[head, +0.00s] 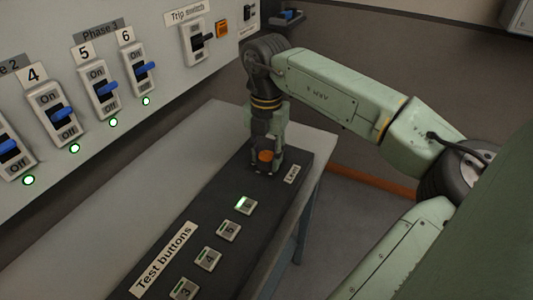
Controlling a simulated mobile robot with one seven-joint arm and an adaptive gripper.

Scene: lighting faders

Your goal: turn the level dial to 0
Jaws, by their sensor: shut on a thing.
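My gripper (266,166) points down at the far end of the dark test panel (215,203) on the table. It is shut on a small knob that it mostly hides, which I take to be the level dial. An orange part (265,156) shows between the fingers; I cannot tell if it belongs to the dial or to my gripper. A small white label (292,174) sits just right of the gripper, its text too small to read surely. The dial's pointer and scale are hidden, so its setting cannot be read.
Numbered test buttons run toward the front; button 6 (245,205) glows green. The "Test buttons" label (163,262) lies left of them. A wall panel (160,105) with blue-lever switches and green lamps stands at left. Bare grey table (110,222) lies between. An orange rail (372,182) is low behind.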

